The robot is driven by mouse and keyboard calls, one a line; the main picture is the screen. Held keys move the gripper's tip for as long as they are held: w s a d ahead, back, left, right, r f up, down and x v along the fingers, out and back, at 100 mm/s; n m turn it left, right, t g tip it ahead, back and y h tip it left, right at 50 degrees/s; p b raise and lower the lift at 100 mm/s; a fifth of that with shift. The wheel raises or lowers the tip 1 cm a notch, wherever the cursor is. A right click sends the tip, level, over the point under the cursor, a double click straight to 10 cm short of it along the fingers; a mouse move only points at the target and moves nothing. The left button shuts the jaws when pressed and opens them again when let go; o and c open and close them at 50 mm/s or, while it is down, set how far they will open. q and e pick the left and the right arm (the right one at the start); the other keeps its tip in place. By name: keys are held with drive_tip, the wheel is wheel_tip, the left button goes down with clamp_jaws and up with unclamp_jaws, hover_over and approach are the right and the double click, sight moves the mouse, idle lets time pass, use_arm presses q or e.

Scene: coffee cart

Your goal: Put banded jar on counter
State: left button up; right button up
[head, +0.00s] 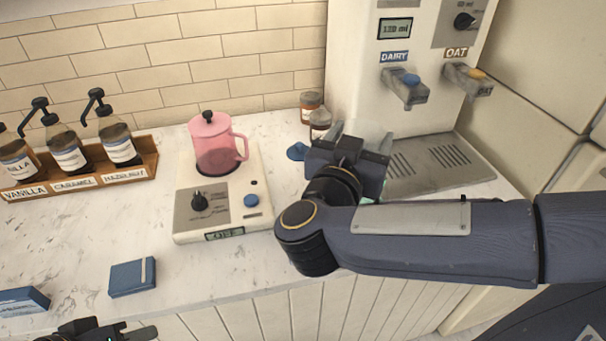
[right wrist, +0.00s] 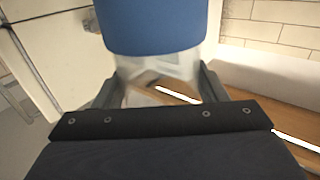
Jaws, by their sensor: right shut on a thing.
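My right gripper (head: 360,152) is in front of the drink dispenser in the head view, shut on a clear, see-through jar. In the right wrist view the jar's clear body (right wrist: 160,88) is between the fingers, with a wide blue part (right wrist: 150,25) at the top of the picture; I take this as the banded jar. In the head view the gripper hides most of it, and only a pale see-through part (head: 368,132) shows. I cannot tell how far it is above the counter (head: 90,235). My left gripper (head: 115,334) is partly cut off at the lower left.
A syrup rack (head: 140,172) is at left. Two small jars (head: 311,103) and a blue item (head: 297,151) are near my right gripper. The dispenser's drip tray (head: 440,165) is at right. Counter left of the scale is mostly clear.

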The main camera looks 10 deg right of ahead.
drive_tip(key=w+a+f+b, duration=0.1)
drive_tip(key=w+a+f, duration=0.3)
drive_tip(key=w+f, duration=0.6)
drive_tip(key=shift+w+f+b, duration=0.3)
drive_tip(key=shift+f, duration=0.6)
drive_tip(key=shift+f, duration=0.2)
drive_tip(key=o, duration=1.8)
drive_tip(key=b+v, duration=0.1)
drive_tip(key=v, duration=1.1)
drive_tip(key=shift+r, duration=0.15)
